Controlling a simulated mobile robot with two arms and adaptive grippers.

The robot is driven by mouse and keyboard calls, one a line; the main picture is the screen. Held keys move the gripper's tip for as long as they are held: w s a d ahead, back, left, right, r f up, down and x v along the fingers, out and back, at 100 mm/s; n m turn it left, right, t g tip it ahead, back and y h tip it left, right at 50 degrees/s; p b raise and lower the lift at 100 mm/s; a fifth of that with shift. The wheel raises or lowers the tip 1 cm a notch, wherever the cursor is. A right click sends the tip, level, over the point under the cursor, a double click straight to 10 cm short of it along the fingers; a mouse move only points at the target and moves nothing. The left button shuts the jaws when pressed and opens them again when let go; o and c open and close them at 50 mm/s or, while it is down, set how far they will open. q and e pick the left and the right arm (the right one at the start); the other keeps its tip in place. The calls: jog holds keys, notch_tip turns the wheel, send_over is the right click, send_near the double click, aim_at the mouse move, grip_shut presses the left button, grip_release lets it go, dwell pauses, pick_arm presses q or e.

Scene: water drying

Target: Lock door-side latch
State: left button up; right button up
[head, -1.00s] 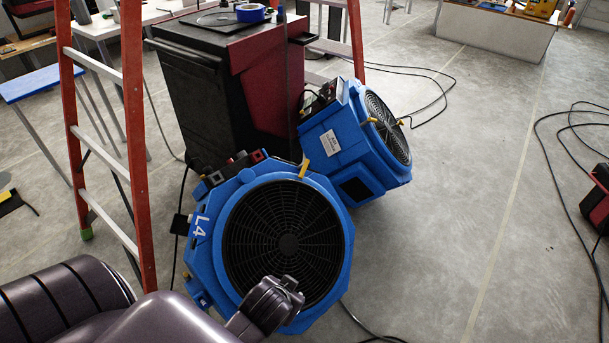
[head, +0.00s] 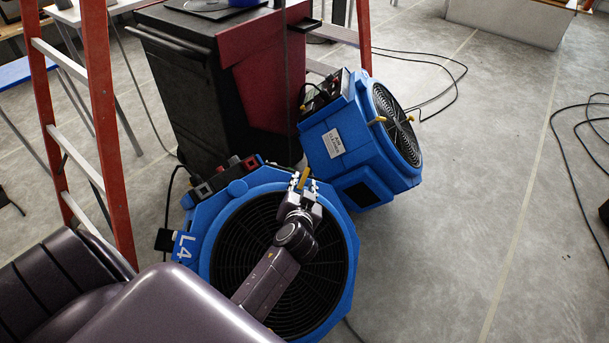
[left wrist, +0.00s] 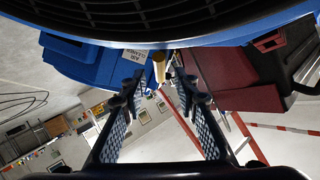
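A yellow latch (head: 303,178) stands up at the top rim of the front blue fan unit (head: 343,232), which is marked L4. The latch also shows in the left wrist view (left wrist: 159,66). My left gripper (head: 303,189) is just in front of it, over the upper part of the black grille. In the left wrist view its two padded fingers (left wrist: 160,88) are apart, with the latch in line with the gap between their tips. I cannot tell if they touch it. A second blue fan unit (head: 345,165) behind has another yellow latch (head: 380,119). My right gripper is not in view.
A black and red cabinet (head: 190,95) stands close behind the fans. An orange stepladder (head: 106,140) stands at the left. Black cables (head: 575,170) lie on the grey floor. The floor right of the fans is mostly clear.

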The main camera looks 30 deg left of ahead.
aim_at(304, 179)
pick_arm(q)
jog(key=shift+x, duration=2.2)
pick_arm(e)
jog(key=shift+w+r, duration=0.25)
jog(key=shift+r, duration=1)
pick_arm(q)
jog(key=shift+f, duration=0.1)
grip_shut()
